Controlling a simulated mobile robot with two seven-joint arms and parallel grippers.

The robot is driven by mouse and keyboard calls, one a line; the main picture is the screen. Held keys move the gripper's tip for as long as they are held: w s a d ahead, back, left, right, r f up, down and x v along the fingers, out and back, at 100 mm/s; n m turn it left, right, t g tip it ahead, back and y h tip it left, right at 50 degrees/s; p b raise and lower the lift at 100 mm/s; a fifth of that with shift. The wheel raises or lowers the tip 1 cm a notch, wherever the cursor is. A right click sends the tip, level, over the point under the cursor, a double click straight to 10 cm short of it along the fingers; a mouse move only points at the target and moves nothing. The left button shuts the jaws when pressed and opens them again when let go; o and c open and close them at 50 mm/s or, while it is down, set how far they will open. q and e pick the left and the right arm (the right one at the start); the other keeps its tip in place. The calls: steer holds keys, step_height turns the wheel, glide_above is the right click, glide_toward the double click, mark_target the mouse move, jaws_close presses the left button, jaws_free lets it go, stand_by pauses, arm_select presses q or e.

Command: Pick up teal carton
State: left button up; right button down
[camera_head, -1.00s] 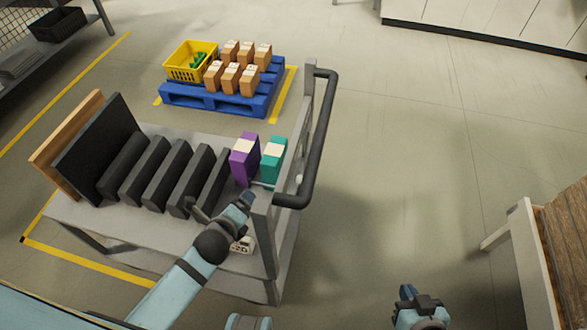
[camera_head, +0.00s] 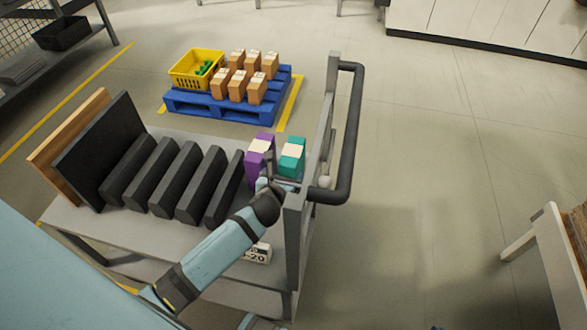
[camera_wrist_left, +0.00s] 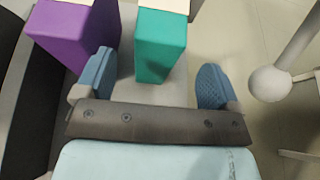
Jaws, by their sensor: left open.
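The teal carton (camera_head: 291,158) stands upright on the grey cart (camera_head: 195,243), near its handle end. It has a pale label on top. The purple carton (camera_head: 259,155) stands just left of it. My left gripper (camera_head: 277,184) is low in front of the cartons and hides their lower parts in the head view. In the left wrist view, the open blue fingers (camera_wrist_left: 155,80) stand either side of the teal carton (camera_wrist_left: 160,47). The left finger is near the gap beside the purple carton (camera_wrist_left: 75,35); the right finger is clearly apart from the teal one. My right gripper is not visible.
Several black panels (camera_head: 175,178) stand in a row left of the cartons. The cart's end frame and dark handle (camera_head: 347,135) rise close on the right. A small numbered tag (camera_head: 258,253) sits near the front. Beyond are a blue pallet (camera_head: 220,110), brown boxes and a yellow crate (camera_head: 184,73).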

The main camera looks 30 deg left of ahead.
mark_target(287, 172)
arm_select(q)
steer(key=shift+x, duration=1)
steer(key=shift+f+b+x, duration=0.2)
steer(key=shift+b+x, duration=0.35)
steer(key=shift+x, duration=0.8)
steer(key=shift+f+b+x, duration=0.2)
steer(key=shift+b+x, duration=0.3)
steer(key=shift+x, duration=0.85)
steer(key=shift+s, duration=0.15)
steer(key=c, duration=1.2)
steer(key=shift+r, duration=0.1)
